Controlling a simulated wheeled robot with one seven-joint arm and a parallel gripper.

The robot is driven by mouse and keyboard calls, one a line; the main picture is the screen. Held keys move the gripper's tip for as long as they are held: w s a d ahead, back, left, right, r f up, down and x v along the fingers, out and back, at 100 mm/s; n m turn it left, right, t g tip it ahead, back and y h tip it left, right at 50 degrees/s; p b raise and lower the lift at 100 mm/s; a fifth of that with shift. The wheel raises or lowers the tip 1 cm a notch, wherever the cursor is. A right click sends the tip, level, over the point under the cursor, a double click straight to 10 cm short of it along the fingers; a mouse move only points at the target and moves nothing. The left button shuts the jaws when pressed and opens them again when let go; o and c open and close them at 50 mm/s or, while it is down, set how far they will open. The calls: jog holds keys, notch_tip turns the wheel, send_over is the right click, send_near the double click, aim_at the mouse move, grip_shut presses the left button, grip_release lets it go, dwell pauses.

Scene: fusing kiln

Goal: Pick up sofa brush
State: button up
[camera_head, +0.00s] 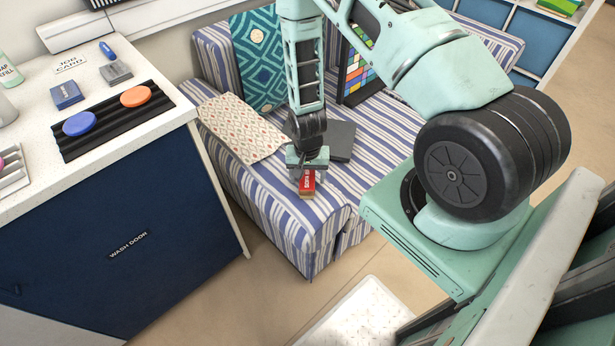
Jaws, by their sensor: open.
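The sofa brush (306,186) is a small block with a red top and a tan lower edge. It lies on the seat of the blue-and-white striped sofa (270,203), near the front edge. My gripper (307,168) points down directly over the brush's far end. The jaws are open, and the fingers partly hide that end. I cannot tell whether the fingers touch the brush.
A dark grey flat item (341,141) lies on the sofa just behind my gripper. A patterned cloth (240,127) and a teal cushion (258,58) are to the left. A counter (150,137) with blue and orange discs stands at left. Floor shows in front.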

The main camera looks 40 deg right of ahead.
aim_at(308, 173)
jog(key=c, duration=1.2)
notch_tip(308, 173, up, 10)
jog(key=shift+f, duration=0.1)
